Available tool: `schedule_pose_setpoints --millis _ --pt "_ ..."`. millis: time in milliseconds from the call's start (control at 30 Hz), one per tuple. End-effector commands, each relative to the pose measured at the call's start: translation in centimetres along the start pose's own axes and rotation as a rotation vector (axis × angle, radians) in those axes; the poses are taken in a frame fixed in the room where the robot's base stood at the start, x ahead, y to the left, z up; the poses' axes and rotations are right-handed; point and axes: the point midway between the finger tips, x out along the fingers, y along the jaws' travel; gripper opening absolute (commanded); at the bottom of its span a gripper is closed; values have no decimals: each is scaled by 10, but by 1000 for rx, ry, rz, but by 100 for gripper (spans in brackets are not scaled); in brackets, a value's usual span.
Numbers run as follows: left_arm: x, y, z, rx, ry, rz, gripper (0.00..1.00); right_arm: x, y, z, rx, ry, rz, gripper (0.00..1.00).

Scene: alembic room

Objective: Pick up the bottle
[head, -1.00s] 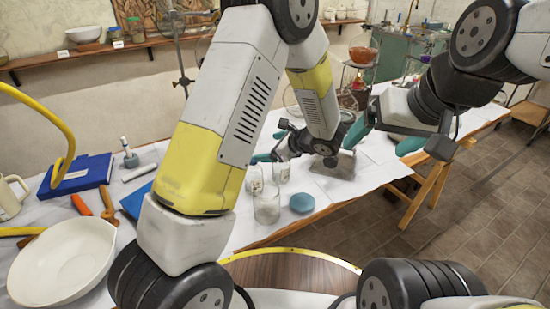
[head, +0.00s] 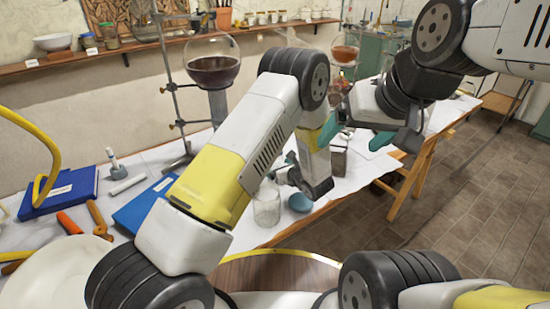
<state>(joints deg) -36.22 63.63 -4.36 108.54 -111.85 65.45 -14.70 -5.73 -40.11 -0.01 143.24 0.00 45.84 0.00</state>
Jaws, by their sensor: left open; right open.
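I cannot make out for certain which thing is the bottle. A clear glass jar (head: 266,207) stands upright on the white-covered table, beside a round blue object (head: 300,202). My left gripper (head: 282,165) is just above and behind the jar, apart from it as far as I can see. It is open, though my own arm hides part of it. My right gripper (head: 356,136) is open, further right over the table, with its teal fingers apart. A small grey, glassy object (head: 339,158) shows below it, partly covered; its kind is unclear.
A round flask of dark liquid (head: 212,70) is held up by a metal stand (head: 170,85) behind my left arm. Blue books (head: 62,192), an orange-handled tool (head: 69,223) and a white bowl (head: 55,275) lie at left. An orange-filled flask (head: 345,54) stands further back.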

Motion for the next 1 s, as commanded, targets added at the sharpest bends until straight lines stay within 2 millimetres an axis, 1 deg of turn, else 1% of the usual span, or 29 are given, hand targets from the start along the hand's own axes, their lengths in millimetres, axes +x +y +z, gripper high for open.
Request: schedule_pose_setpoints --millis 200,300,400,567,600,667,800,867,1000 --pt "34 -3 1 -3 1 3 86 0 0 0 0 0 0 86" --pt "44 -3 1 -3 0 2 86 0 0 0 0 0 0 86" --pt "47 -3 1 -2 1 1 86 0 0 0 0 0 0 86" --pt "47 -4 1 -2 1 1 86 0 0 0 0 0 0 86" --pt "47 -4 1 -2 1 1 84 0 0 0 0 0 0 86" --pt "47 -4 1 -2 1 1 72 0 0 0 0 0 0 86" --pt "47 -4 2 -3 1 1 45 0 0 0 0 0 0 86" --pt "47 -4 2 -3 1 1 33 0 0 0 0 0 0 86" --pt "47 -4 2 -3 1 1 6 0 0 0 0 0 0 86"
